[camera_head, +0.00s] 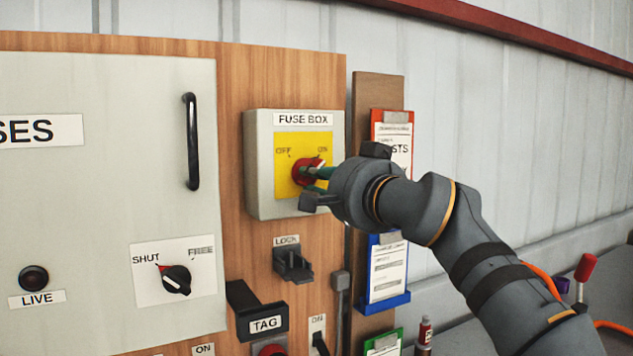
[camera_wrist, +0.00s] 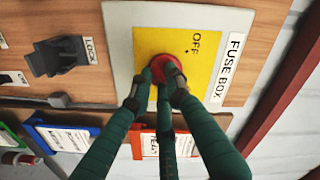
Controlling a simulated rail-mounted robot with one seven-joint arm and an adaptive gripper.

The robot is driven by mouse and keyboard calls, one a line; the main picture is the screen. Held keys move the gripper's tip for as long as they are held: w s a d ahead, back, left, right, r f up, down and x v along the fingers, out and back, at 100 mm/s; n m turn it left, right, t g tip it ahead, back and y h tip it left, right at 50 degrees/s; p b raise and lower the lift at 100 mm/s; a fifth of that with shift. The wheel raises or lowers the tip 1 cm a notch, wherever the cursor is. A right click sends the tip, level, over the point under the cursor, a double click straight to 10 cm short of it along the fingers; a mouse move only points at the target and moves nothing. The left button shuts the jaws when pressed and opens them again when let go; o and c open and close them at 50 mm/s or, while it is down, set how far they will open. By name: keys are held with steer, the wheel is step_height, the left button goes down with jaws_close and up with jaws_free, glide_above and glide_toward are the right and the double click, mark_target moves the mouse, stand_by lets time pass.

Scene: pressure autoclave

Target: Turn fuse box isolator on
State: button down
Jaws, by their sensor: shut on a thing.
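The fuse box (camera_head: 259,190) is a pale box with a yellow plate (camera_head: 287,141) marked OFF at left and ON at right. Its red isolator knob (camera_head: 303,172) sits low on the plate. A pale mark on the knob's upper right seems to point towards ON, but fingers partly cover it. My gripper (camera_head: 312,178) comes from the right with its green fingers shut on the knob. In the wrist view the fingers (camera_wrist: 163,88) close around the red knob (camera_wrist: 188,70). The OFF label (camera_wrist: 206,44) shows there, while the ON label is hidden.
Below the box are a black LOCK bracket (camera_head: 293,264) and a black TAG holder (camera_head: 262,321). A grey cabinet door with a black handle (camera_head: 191,141) and a SHUT/FREE switch (camera_head: 176,279) is at left. Clipboards (camera_head: 388,270) hang at right, behind my arm.

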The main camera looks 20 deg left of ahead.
stand_by(0.4)
steer(key=c, duration=1.7)
jaws_free()
steer(key=shift+o, duration=0.2)
steer(key=v, duration=1.2)
steer(key=x, duration=1.2)
